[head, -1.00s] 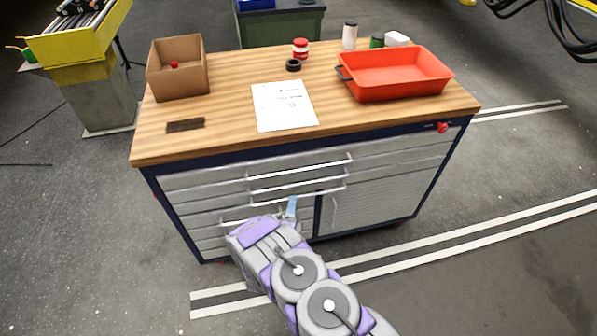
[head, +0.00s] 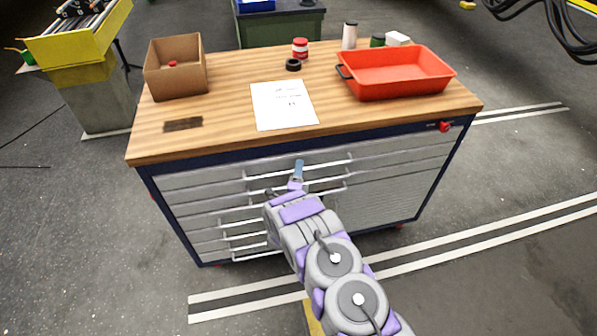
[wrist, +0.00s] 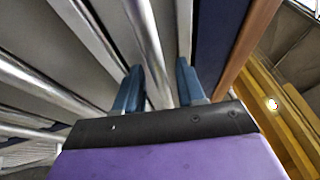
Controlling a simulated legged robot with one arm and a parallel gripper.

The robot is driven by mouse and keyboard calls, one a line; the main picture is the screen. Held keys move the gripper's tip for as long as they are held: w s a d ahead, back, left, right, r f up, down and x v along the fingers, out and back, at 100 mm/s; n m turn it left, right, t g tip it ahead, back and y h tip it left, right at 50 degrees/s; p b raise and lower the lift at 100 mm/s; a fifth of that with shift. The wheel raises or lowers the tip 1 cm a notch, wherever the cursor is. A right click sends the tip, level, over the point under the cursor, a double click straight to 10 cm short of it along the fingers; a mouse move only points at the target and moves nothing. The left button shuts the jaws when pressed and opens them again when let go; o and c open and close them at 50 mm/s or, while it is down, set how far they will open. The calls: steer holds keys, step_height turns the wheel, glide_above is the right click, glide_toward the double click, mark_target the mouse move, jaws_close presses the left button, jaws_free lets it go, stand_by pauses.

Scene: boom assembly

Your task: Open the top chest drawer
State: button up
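The chest (head: 205,200) is a metal drawer unit under a wooden worktop. Its drawers have long silver bar handles. The top drawer's handle (head: 330,162) is the highest bar in the head view, and that drawer looks shut. My gripper (head: 298,168) is in front of this handle and hides part of it. In the wrist view, my gripper (wrist: 158,85) has its two blue fingers apart. A silver handle bar (wrist: 148,40) runs through the gap between them. I cannot tell whether the fingers touch it.
More handle bars (wrist: 40,85) lie left of the fingers in the wrist view. The worktop's wooden edge (wrist: 245,50) is close on the right. On the worktop are a cardboard box (head: 175,75), a paper sheet (head: 284,105) and a red tray (head: 395,75).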

jaws_close()
stand_by(0.3)
stand_by(0.3)
